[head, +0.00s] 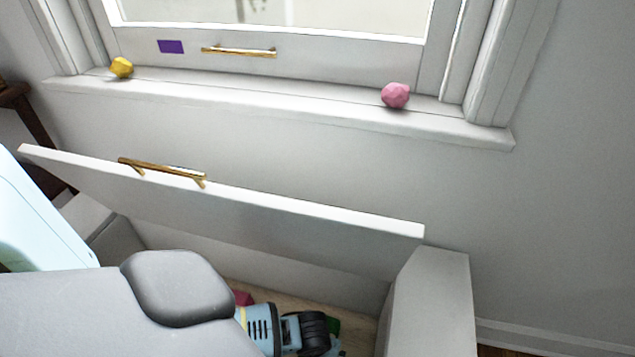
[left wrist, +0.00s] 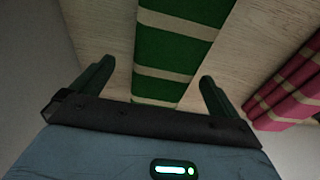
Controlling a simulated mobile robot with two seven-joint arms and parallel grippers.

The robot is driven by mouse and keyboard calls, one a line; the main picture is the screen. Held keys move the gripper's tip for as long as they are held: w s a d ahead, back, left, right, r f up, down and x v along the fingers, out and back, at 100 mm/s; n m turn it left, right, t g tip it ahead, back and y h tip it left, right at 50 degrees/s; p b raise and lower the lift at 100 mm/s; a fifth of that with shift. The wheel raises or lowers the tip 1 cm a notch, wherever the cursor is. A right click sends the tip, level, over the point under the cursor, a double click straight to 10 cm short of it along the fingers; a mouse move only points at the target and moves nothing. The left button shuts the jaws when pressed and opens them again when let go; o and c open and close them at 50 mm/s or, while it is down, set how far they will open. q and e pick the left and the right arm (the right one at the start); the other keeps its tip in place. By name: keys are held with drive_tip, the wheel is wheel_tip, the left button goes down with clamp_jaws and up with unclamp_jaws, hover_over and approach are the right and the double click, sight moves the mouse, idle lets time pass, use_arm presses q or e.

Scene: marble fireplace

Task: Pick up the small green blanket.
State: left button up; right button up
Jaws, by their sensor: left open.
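The small green blanket (left wrist: 178,50) is green with cream stripes and lies folded on a pale wood floor inside an open storage bench. In the left wrist view it runs from the top edge down between the fingers of my open, empty left gripper (left wrist: 156,74). In the head view only a sliver of the green blanket (head: 334,325) shows behind my left gripper (head: 318,335), which reaches down into the bench. My arm hides most of the inside there. My right gripper is not in view.
A pink striped cloth (left wrist: 290,88) lies right of the green one, in the bench. The raised white lid (head: 270,205) with a gold handle and the bench's right end (head: 432,300) border the opening. Yellow (head: 121,67) and pink (head: 395,95) lumps sit on the windowsill (head: 260,98).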

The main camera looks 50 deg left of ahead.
use_arm(q)
drive_tip(key=shift+w+a+f+b, duration=0.1)
drive_tip(key=shift+f+b, duration=0.45)
drive_tip(key=shift+f, duration=0.35)
drive_tip(key=shift+w+a+f+b, duration=0.15)
drive_tip(key=shift+f+b, duration=0.4)
drive_tip(key=shift+f, duration=0.3)
drive_tip(key=shift+w+a+f+b, duration=0.1)
drive_tip(key=shift+f+b, duration=0.45)
drive_tip(key=shift+f, duration=0.35)
drive_tip(key=shift+r, duration=0.1)
drive_tip(key=c, duration=1.1)
wheel_tip(320, 180, up, 10)
drive_tip(key=p, duration=0.5)
